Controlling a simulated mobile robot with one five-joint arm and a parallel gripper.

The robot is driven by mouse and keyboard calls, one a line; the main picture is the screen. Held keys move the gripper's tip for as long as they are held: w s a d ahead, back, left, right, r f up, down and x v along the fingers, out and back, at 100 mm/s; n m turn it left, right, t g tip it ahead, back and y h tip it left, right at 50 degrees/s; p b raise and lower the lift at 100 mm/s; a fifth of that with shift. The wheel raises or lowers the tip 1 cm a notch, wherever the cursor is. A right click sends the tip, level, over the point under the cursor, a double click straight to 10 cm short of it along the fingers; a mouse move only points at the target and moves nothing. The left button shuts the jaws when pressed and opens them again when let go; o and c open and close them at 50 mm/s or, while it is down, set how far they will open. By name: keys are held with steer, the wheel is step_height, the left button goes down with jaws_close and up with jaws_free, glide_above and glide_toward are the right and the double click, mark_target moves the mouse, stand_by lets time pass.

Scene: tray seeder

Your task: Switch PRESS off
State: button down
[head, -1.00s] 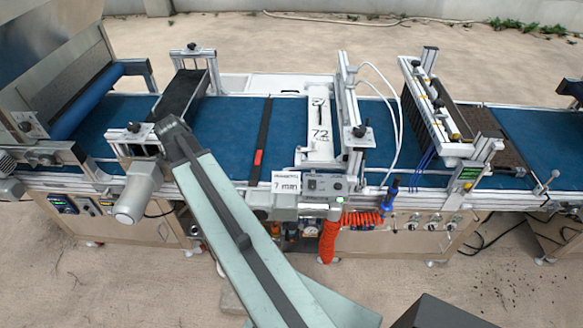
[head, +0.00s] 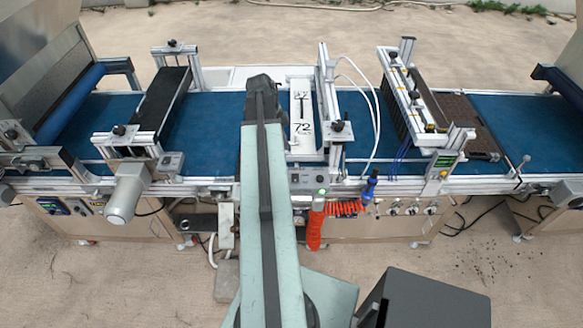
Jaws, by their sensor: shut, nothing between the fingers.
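I cannot read a PRESS label anywhere, so I cannot tell which switch it is or how it is set. Small controls show on a grey box (head: 172,162) at the left of the front rail. A row of knobs (head: 405,208) is on the right cabinet front. A panel with a small display (head: 60,207) is on the left cabinet front. My arm reaches up the middle over the belt and ends in a dark joint. I can make out no gripper fingers. My arm hides part of the machine's middle front.
The blue belt (head: 205,120) runs across under crossing frames. A grey motor cylinder (head: 128,195) sticks out at left.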

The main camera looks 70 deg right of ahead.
steer(key=b, duration=1.3)
glide_toward(295, 178)
steer(key=f, duration=0.1)
steer(key=d+f, duration=0.1)
steer(key=f, duration=0.1)
steer(key=s+d+f, duration=0.1)
steer(key=f, duration=0.1)
steer(key=shift+d+f, duration=0.2)
steer(key=shift+d, duration=0.05)
steer(key=shift+f, duration=0.2)
